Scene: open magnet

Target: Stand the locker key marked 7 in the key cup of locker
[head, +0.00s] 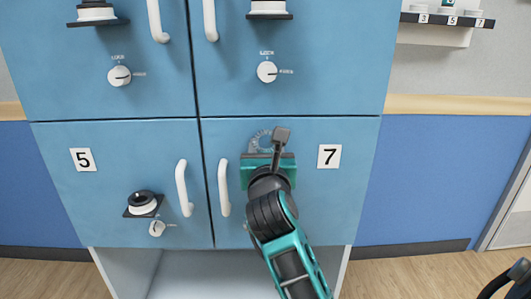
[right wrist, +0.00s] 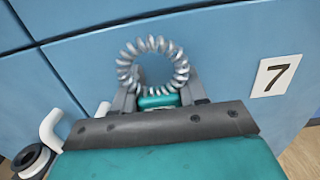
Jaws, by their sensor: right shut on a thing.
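My right gripper (head: 268,150) is in front of the locker 7 door (head: 340,210), left of its number plate (head: 330,156). In the right wrist view the gripper (right wrist: 158,98) is shut on the locker key, whose pale grey coil (right wrist: 155,62) stands up beyond the fingers. The coil also shows faintly in the head view (head: 258,141). A small teal part shows between the fingers; I cannot tell whether it belongs to the key. The key's number and lower end are hidden. Locker 7's key cup is not visible, with my arm across that area. My left gripper is not in view.
A white handle (head: 223,188) stands out just left of my right gripper. Locker 5 has a black cup (head: 142,199) on a bracket and another handle (head: 184,188). Upper lockers carry knobs (head: 267,72). A wall shelf (head: 447,20) marked 3, 5, 7 is at top right.

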